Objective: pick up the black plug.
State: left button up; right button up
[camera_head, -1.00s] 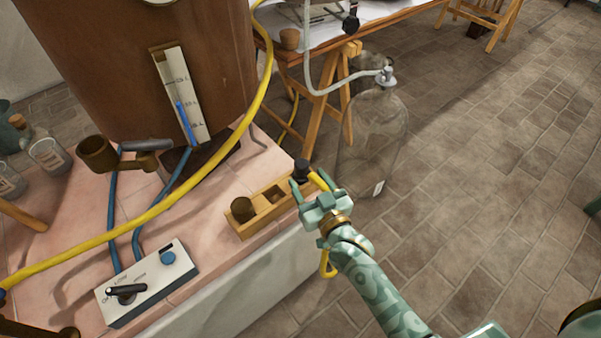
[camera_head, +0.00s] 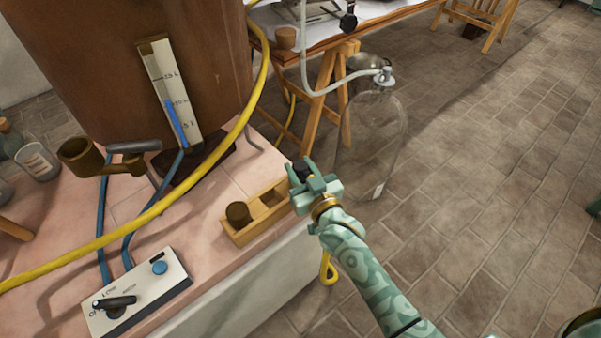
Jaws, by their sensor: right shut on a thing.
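The black plug (camera_head: 299,165) shows as a small dark piece between the fingers of my right gripper (camera_head: 301,175), at the middle of the view. The fingers are shut on it and hide most of it. The gripper is at the right end of a small wooden rack (camera_head: 243,238) on the pink tiled top. I cannot tell whether the plug still touches the rack. My left gripper is not in view.
A brown stopper (camera_head: 238,213) sits in the rack. A control box (camera_head: 137,298) with a black lever stands at the front left. A yellow hose (camera_head: 150,212) crosses the bench before a large brown vessel (camera_head: 100,60). A glass bottle (camera_head: 370,140) stands on the floor behind my gripper.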

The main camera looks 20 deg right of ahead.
jog(key=shift+r, duration=0.2)
notch_tip(320, 180, up, 4)
jog(key=p, duration=0.2)
jog(key=shift+d+p, duration=0.1)
jog(key=shift+p, duration=0.25)
pick_arm(q)
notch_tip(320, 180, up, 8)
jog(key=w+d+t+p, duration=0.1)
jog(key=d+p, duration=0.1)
jog(key=p, duration=0.6)
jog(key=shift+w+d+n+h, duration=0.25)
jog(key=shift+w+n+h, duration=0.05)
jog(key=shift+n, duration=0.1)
pick_arm(e)
jog(key=s+d+r, duration=0.7)
jog(key=d+r, duration=0.1)
jog(key=d, duration=0.3)
jog(key=shift+s+d+r, duration=0.3)
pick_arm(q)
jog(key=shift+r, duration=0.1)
